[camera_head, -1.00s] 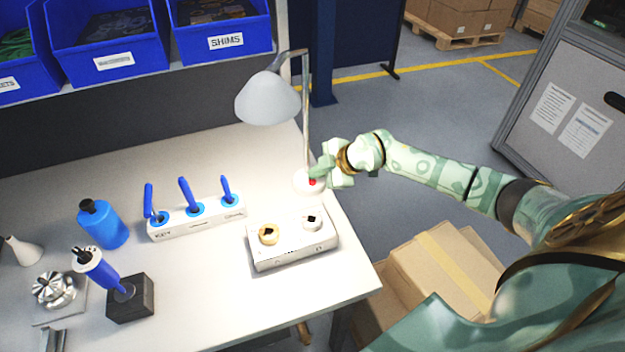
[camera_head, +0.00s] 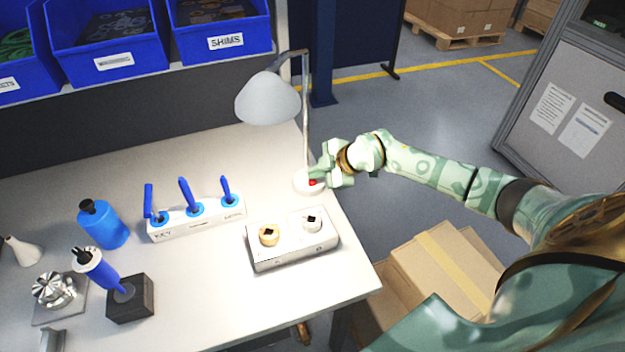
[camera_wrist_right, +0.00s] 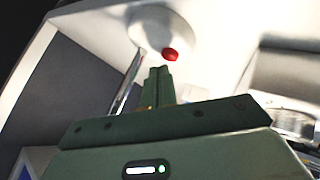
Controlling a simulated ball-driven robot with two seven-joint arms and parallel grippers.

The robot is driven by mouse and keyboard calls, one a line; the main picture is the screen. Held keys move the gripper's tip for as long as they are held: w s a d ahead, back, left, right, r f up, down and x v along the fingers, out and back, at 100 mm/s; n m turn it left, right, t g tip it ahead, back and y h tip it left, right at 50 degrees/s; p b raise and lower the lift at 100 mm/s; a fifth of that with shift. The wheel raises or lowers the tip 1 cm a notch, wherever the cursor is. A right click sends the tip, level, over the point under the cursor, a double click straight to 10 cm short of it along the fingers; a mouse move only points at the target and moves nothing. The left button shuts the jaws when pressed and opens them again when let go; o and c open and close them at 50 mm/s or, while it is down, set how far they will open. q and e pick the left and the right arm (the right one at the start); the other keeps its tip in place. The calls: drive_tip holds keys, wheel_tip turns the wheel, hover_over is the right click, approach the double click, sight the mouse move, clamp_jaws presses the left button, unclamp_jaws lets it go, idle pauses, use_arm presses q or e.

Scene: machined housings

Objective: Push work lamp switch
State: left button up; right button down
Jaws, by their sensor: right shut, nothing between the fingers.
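The work lamp (camera_head: 268,98) has a white shade and a thin metal stem at the bench's right edge. Its round white base (camera_head: 301,186) carries the red switch (camera_head: 313,182). In the right wrist view the red switch (camera_wrist_right: 170,54) sits on the base (camera_wrist_right: 150,28), just beyond my fingertips. My right gripper (camera_head: 316,173) is shut and empty, its tips close beside the switch. I cannot tell whether they touch it. My left gripper is out of view.
A white block with two round fittings (camera_head: 290,248) stands in front of the lamp. A rack with blue-handled keys (camera_head: 197,225), a blue bottle (camera_head: 102,225) and a driver in a black stand (camera_head: 130,300) are further left. Blue bins (camera_head: 222,30) sit on a shelf behind.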

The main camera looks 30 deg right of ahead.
drive_tip(key=shift+f, duration=0.1)
idle(0.5)
drive_tip(key=shift+f, duration=0.3)
drive_tip(key=shift+p, duration=0.3)
drive_tip(key=shift+r+p, duration=0.5)
drive_tip(key=shift+p, duration=0.35)
drive_tip(key=shift+f, duration=0.1)
wheel_tip(320, 180, up, 6)
drive_tip(key=p, duration=0.6)
